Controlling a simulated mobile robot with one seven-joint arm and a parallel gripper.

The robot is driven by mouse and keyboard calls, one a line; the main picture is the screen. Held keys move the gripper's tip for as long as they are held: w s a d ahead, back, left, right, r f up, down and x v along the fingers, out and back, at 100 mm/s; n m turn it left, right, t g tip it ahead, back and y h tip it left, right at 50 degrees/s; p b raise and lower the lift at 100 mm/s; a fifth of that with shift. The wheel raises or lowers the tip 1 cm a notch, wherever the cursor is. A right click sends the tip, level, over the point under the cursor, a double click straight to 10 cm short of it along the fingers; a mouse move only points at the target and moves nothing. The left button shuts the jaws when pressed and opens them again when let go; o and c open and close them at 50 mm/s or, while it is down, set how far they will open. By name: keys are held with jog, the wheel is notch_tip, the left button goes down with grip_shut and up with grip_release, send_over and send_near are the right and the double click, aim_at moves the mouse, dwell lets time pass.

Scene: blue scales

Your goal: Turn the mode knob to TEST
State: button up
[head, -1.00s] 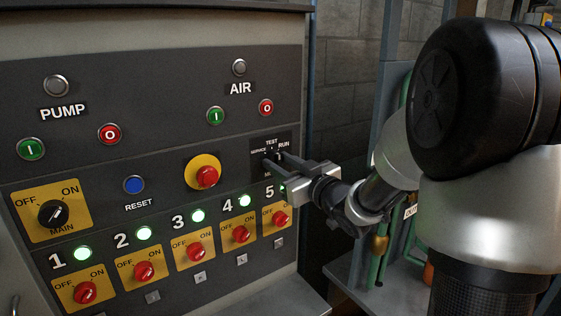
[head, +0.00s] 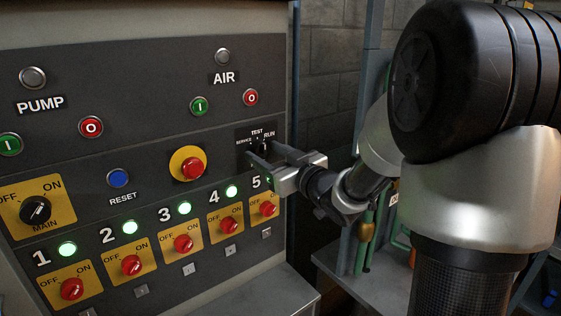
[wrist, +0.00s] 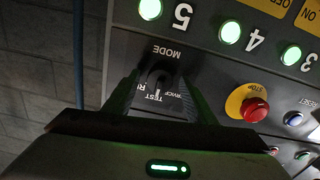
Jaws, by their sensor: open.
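The mode knob (wrist: 160,74) is a small dark knob on a black plate marked SERVICE, TEST and RUN, at the right end of the panel. The plate (head: 246,134) is partly covered by my fingers in the head view. My gripper (head: 265,152) is open in front of the plate. In the wrist view, the picture is upside down and my gripper's two fingers (wrist: 162,82) stand one on each side of the knob, with gaps visible. I cannot tell for sure which mark the knob points to.
A red stop button (head: 191,167) on a yellow ring sits left of the plate. Below runs a row of red OFF/ON switches, the nearest under number 5 (head: 268,208), with lit green lamps above. A blue RESET button (head: 119,178) is further left.

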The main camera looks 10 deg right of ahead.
jog(key=b+v, duration=0.2)
jog(key=v, duration=1.5)
